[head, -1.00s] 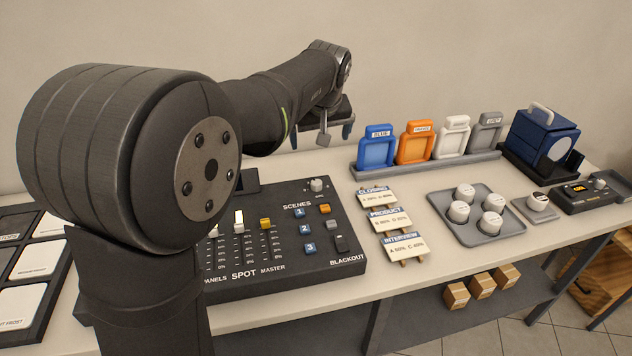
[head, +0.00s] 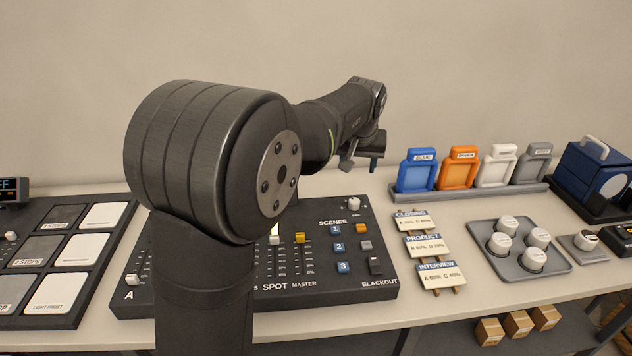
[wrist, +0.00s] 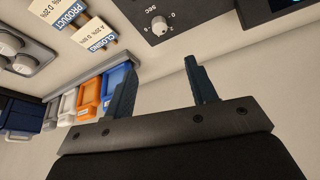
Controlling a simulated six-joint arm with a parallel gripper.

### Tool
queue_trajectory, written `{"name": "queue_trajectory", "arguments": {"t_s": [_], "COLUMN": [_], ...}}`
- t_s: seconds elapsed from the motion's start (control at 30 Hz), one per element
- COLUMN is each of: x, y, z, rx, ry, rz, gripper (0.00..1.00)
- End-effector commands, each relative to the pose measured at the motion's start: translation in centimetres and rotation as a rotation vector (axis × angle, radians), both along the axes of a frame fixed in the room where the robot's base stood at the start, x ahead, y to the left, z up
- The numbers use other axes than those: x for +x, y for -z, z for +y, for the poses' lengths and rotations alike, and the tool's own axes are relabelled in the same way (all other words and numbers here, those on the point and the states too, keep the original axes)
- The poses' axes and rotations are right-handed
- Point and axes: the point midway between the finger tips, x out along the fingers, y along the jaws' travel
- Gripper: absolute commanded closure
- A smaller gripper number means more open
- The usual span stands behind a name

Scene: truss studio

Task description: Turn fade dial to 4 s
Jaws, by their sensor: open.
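The fade dial (head: 353,203) is a small light grey knob at the back right corner of the dark lighting console (head: 344,283). It also shows in the wrist view as a round knob (wrist: 160,26) near the top, beside the printed letters SEC and small scale marks. Its setting is too small to read surely. My gripper (head: 366,163) is above and behind the dial in the head view, apart from it. In the wrist view my gripper (wrist: 160,66) is open and empty, with the dial beyond its fingertips.
Scene buttons (head: 337,245) and faders lie on the console near the dial. Scene cards (head: 430,248) stand to its right. A rack of coloured gel frames (head: 473,191) stands behind at right. My arm hides part of the console's left side.

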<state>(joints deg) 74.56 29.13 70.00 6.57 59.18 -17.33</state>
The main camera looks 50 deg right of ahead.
Motion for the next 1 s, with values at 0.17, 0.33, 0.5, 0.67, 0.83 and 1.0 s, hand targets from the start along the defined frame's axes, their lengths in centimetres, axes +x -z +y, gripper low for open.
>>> {"name": "queue_trajectory", "arguments": {"t_s": [0.17,0.33,0.5,0.67,0.83,1.0], "x": [0.4,1.1,1.8,2.4,3.0,3.3], "y": [1.9,5.2,8.6,11.8,14.4,15.8], "z": [-0.7,-1.8,-3.0,-4.1,-5.1,-5.7], "rx": [0.004,0.006,0.005,0.004,0.002,0.001], "ry": [0.01,0.009,0.008,0.008,0.008,0.008], "rz": [0.0,0.0,0.0,0.0,0.0,-0.001], "gripper": [0.48,0.48,0.48,0.48,0.48,0.48]}}
